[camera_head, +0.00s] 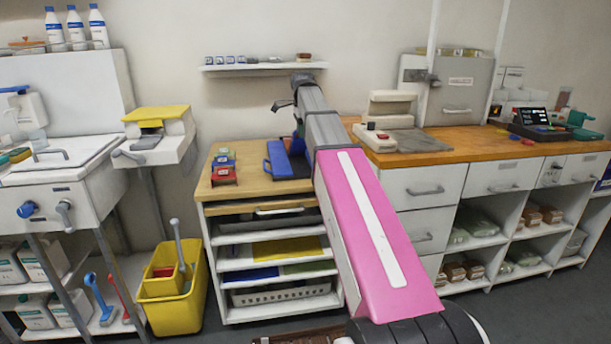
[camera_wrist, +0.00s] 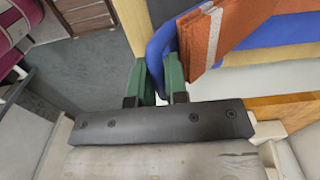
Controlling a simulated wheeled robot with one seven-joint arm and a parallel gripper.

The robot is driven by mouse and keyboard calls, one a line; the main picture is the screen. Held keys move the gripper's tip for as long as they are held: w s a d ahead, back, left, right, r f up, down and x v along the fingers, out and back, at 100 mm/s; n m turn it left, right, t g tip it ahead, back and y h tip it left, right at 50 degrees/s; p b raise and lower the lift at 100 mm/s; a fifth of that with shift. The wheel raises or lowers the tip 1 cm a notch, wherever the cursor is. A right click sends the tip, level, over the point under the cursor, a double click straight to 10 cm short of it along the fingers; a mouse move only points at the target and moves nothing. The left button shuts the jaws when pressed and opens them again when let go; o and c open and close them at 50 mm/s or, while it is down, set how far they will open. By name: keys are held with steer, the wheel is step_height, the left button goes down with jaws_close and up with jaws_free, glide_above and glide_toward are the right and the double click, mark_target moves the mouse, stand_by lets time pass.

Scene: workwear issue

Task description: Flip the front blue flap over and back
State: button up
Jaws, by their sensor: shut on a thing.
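A blue flap (camera_wrist: 162,42) shows in the wrist view as a thick strip rising between the green fingers of my gripper (camera_wrist: 157,66). My gripper is shut on it. Just right of the fingers is a folded orange cloth piece (camera_wrist: 234,28) with a pale stripe, and more blue cloth (camera_wrist: 255,42) shows behind it. In the head view, a blue piece (camera_head: 280,159) lies on the wooden bench top, just left of my arm. My arm hides the area behind it, and the gripper's fingers cannot be made out there.
The wooden bench top (camera_head: 226,188) also holds several small red, green and blue items (camera_head: 223,166) at the left. Open shelves lie below. A wall shelf (camera_head: 263,66) hangs above. A yellow bucket (camera_head: 170,290) stands on the floor at left. A wooden counter (camera_head: 450,155) runs to the right.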

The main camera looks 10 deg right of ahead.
steer(key=w+r, duration=0.2)
steer(key=w, duration=0.1)
steer(key=shift+r, duration=0.4)
steer(key=shift+w+r, duration=1)
steer(key=shift+w, duration=1.85)
steer(key=shift+w+r, duration=1)
steer(key=shift+w, duration=1.9)
steer(key=shift+w+r, duration=1)
steer(key=shift+w, duration=1.85)
steer(key=w+f, duration=0.1)
steer(key=w, duration=0.5)
steer(key=shift+f, duration=0.15)
steer(key=shift+s, duration=0.1)
